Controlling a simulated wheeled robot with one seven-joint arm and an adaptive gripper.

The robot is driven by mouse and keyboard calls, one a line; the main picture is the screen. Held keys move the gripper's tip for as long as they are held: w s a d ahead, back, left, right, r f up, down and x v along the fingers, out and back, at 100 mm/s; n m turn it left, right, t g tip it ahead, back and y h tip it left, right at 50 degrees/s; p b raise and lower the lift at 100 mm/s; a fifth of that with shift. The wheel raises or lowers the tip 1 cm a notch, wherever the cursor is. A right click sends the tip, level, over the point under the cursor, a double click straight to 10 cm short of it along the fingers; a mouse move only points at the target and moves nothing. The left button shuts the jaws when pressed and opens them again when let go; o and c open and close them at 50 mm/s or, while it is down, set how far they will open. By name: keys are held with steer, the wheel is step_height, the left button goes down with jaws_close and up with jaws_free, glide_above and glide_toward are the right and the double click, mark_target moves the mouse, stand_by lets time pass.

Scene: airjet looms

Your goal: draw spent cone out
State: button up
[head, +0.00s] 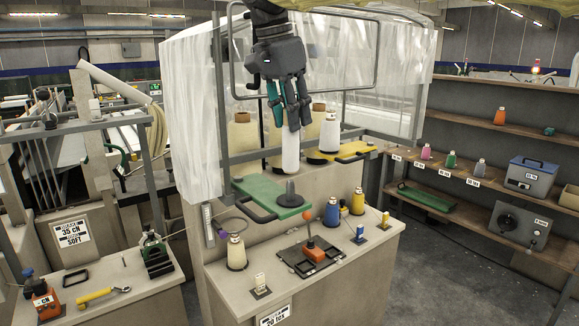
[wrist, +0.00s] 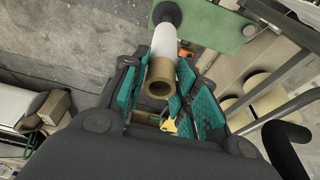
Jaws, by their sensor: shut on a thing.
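The spent cone is a slim tube, white below (head: 290,155) with a brown open top end that shows in the wrist view (wrist: 160,80). My gripper (head: 290,115) has its teal-padded fingers on both sides of the cone's upper end and is shut on it; the fingers also show in the wrist view (wrist: 163,98). The cone hangs upright over the black peg (head: 290,193) on the green plate (head: 262,196). Its lower end is about at the peg's tip; I cannot tell whether a gap separates them.
A yellow plate (head: 360,150) with a white cone (head: 329,134) sits just right. A grey metal frame (head: 375,60) and clear plastic curtains (head: 190,110) stand close around my gripper. Blue (head: 331,212) and yellow (head: 357,203) cones stand on the bench below.

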steer(key=shift+r+p, duration=2.55)
steer(key=shift+r, duration=0.15)
